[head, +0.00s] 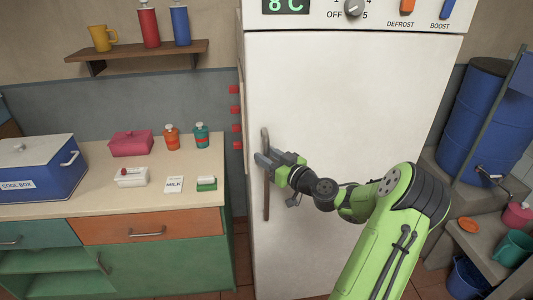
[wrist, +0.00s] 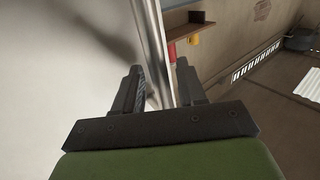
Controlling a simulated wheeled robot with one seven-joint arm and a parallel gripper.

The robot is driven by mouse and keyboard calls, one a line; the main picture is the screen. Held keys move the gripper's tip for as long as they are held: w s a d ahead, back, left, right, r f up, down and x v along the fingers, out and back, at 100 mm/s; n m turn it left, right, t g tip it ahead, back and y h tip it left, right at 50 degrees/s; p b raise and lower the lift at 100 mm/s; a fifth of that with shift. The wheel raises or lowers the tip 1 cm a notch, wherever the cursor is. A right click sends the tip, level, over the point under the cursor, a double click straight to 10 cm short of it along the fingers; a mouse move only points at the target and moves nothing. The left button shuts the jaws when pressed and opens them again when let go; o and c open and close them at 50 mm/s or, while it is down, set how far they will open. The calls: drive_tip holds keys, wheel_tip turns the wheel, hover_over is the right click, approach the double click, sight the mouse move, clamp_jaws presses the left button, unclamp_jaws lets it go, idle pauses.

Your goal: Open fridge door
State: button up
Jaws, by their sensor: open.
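The fridge (head: 345,100) is tall and white, and its door looks closed. A long vertical handle (head: 266,205) runs along the left edge of the door. My gripper (head: 268,160) is at the upper part of the handle, coming from the right. In the wrist view the metal handle (wrist: 158,50) passes between the two open fingers of my gripper (wrist: 160,85). The fingers stand on either side of the bar. A gap shows beside the right finger; I cannot tell whether the left finger touches the bar.
A counter (head: 75,200) with drawers stands left of the fridge, holding a blue cool box (head: 40,175), a pink container (head: 131,143) and small bottles. A blue barrel (head: 483,105) stands at the right. A shelf (head: 140,52) hangs at upper left.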

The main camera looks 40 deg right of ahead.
drive_tip(key=shift+w, duration=0.4)
clamp_jaws()
drive_tip(key=shift+s+a+f, duration=0.1)
